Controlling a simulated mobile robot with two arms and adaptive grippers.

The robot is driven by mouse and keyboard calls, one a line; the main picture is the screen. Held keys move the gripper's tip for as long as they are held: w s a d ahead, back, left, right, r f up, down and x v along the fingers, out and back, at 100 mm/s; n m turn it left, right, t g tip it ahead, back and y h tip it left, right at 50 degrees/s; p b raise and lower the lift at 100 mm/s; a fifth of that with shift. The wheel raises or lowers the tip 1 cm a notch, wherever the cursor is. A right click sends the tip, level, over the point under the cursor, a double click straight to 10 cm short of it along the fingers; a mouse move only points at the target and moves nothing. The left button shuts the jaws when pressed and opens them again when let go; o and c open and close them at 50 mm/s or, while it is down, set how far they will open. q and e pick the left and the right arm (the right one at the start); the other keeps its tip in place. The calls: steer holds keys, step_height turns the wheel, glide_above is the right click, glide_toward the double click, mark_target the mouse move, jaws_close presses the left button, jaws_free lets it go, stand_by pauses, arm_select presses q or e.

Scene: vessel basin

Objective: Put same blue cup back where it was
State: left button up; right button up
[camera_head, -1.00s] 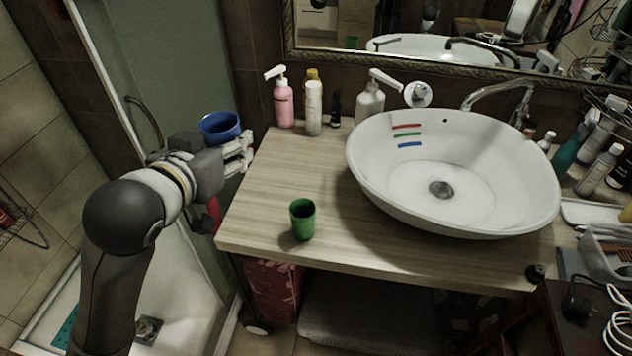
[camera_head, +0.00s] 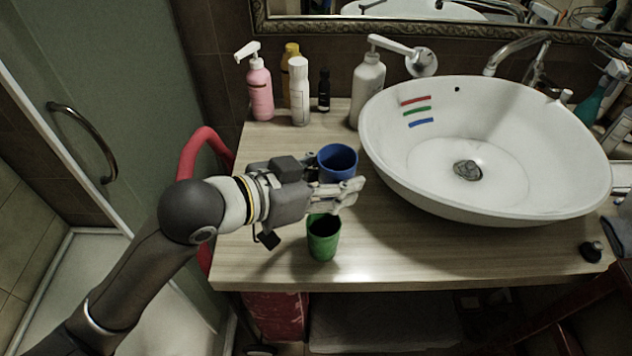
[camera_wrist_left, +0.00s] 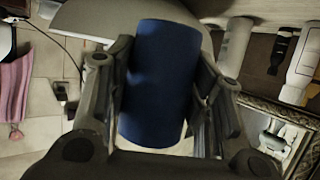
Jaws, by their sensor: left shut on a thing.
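The blue cup (camera_head: 338,163) is held upright, its open rim facing up, in my left gripper (camera_head: 345,190) over the wooden counter. In the left wrist view the blue cup (camera_wrist_left: 160,85) sits between the two fingers, which are shut on it. The head view does not clearly show whether its base touches the counter. A green cup (camera_head: 323,240) stands on the counter just in front of the gripper, its rim close below the fingers. My right gripper is not in view.
The white basin (camera_head: 480,210) with red, green and blue stripes stands right of the blue cup. A pink pump bottle (camera_head: 260,90), a white bottle (camera_head: 300,95) and a white dispenser (camera_head: 368,90) stand behind. The counter's front left (camera_head: 255,265) is clear.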

arm_select(q)
steer(key=w+f, duration=0.2)
steer(key=w+a+f, duration=0.1)
steer(key=w+f, duration=0.1)
steer(key=w, duration=0.1)
steer(key=w+a+f, duration=0.1)
steer(key=w+f, duration=0.1)
steer(key=w, duration=0.1)
steer(key=shift+w+a+f, duration=0.2)
steer(key=shift+f, duration=0.15)
steer(key=shift+w+a+f, duration=0.1)
steer(key=shift+w+f, duration=0.25)
steer(key=shift+f, duration=0.15)
step_height(320, 180, down, 3)
steer(key=shift+w+a+f, duration=0.1)
steer(key=shift+w, duration=0.05)
steer(key=shift+f, duration=0.1)
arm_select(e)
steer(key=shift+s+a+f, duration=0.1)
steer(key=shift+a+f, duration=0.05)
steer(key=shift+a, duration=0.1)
arm_select(q)
steer(key=shift+f, duration=0.2)
steer(key=o, duration=0.9)
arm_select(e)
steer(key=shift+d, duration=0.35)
